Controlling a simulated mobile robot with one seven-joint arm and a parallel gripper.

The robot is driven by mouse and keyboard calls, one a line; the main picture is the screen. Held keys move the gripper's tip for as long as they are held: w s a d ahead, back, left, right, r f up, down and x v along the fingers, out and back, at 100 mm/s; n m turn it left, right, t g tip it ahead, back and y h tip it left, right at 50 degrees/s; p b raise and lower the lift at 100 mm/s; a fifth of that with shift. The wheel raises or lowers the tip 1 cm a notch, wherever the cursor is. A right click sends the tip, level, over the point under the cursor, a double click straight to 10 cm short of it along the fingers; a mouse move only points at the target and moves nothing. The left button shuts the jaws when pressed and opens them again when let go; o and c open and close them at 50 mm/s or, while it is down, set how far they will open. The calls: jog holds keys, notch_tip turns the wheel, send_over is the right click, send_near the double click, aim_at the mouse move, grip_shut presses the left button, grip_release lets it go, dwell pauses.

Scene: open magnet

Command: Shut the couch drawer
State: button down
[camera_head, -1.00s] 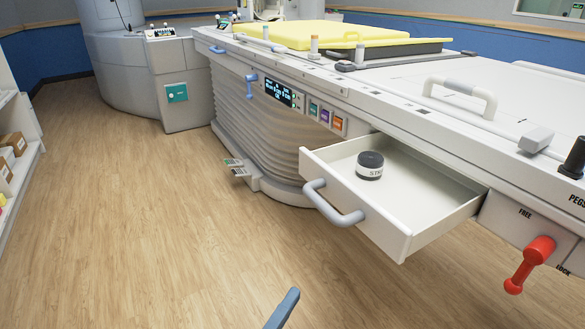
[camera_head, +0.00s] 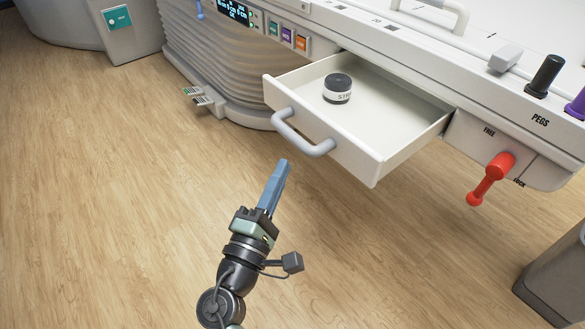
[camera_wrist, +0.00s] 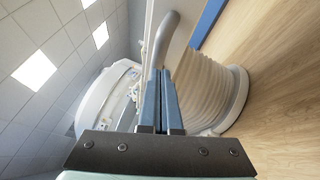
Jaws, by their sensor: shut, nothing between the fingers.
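The couch drawer (camera_head: 340,146) is pulled out from the side of the white couch in the head view. Its grey bar handle (camera_head: 302,136) is on the front panel. A small dark-lidded jar (camera_head: 337,89) with a white label stands inside the drawer. My gripper (camera_head: 284,166) is shut and empty, just in front of and below the handle, with its blue fingers pointing up toward the drawer front. In the wrist view the fingers (camera_wrist: 161,82) are together, and the grey handle (camera_wrist: 163,40) shows just past their tips. I cannot tell whether they touch it.
A red lever (camera_head: 490,178) marked FREE and LOCK hangs right of the drawer. Foot pedals (camera_head: 203,97) stick out at the couch base on the left. A grey bin (camera_head: 556,275) stands at the lower right. The wooden floor (camera_head: 110,200) on the left is clear.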

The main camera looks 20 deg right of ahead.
jog(key=shift+d+r, duration=0.25)
jog(key=shift+d, duration=0.4)
jog(key=shift+d+r, duration=0.2)
jog(key=shift+d, duration=0.4)
